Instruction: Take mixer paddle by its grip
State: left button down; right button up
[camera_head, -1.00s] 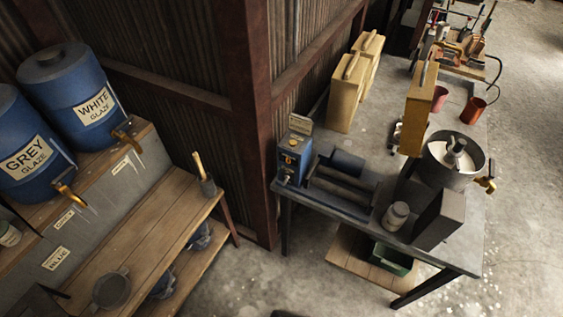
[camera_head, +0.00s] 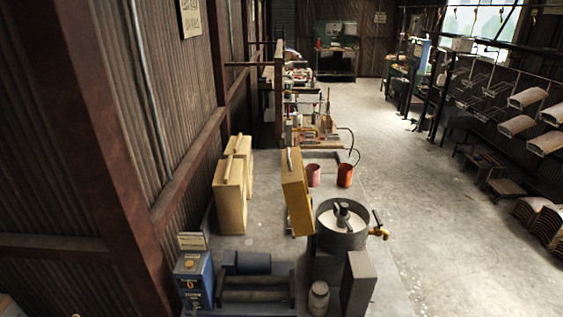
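A dark grey metal pot (camera_head: 340,238) with white liquid stands on the bench in the lower middle of the head view. A grey upright piece (camera_head: 343,213) sticks out of the liquid. I cannot tell whether it is the mixer paddle, and I see no clear grip on it. A brass tap (camera_head: 379,232) with a dark lever is on the pot's right side. Neither of my grippers is in view.
Concrete floor (camera_head: 430,210) to the right is open, with racks beyond.

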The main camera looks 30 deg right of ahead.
aim_at(342, 213)
jog(key=z, duration=1.6)
jog(key=i+l+u, duration=0.1)
jog(key=l+u, duration=0.15)
jog(key=u, duration=0.15)
jog(key=i+l+u, duration=0.1)
jog(key=l+u, duration=0.15)
jog(key=u, duration=0.2)
jog(key=l+u, duration=0.4)
jog(key=i+j, duration=0.05)
jog(key=j, duration=0.05)
